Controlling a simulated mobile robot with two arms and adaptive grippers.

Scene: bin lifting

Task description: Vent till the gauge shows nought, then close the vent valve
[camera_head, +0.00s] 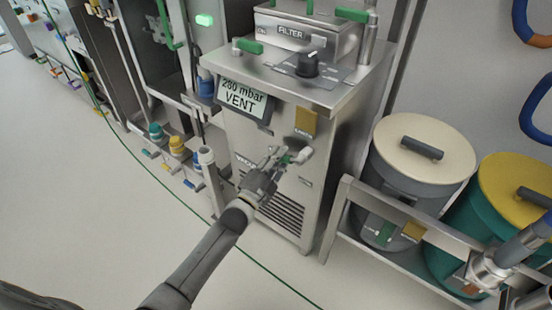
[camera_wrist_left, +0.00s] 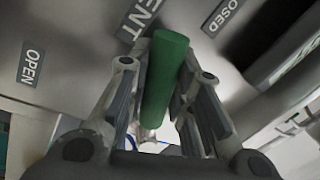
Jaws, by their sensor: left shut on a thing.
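The grey display (camera_head: 243,99) on the front of the steel filter unit (camera_head: 318,200) reads "VENT" with a mbar figure that looks like 280; its middle digit is hard to read. My left gripper (camera_head: 286,160) is at the unit's front, below the display. In the left wrist view my left gripper (camera_wrist_left: 158,100) is shut on the green vent valve handle (camera_wrist_left: 166,80), with a finger on each side. Labels OPEN (camera_wrist_left: 31,68) and CLOSED (camera_wrist_left: 222,16) lie to either side of the handle. The valve's pivot is hidden.
A black knob (camera_head: 308,65) and FILTER box (camera_head: 300,32) sit on top of the unit. Two lidded bins, cream (camera_head: 420,150) and yellow-lidded (camera_head: 510,200), stand at right behind a metal rail (camera_head: 400,212). Open floor (camera_head: 120,200) lies at left, crossed by a green line.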

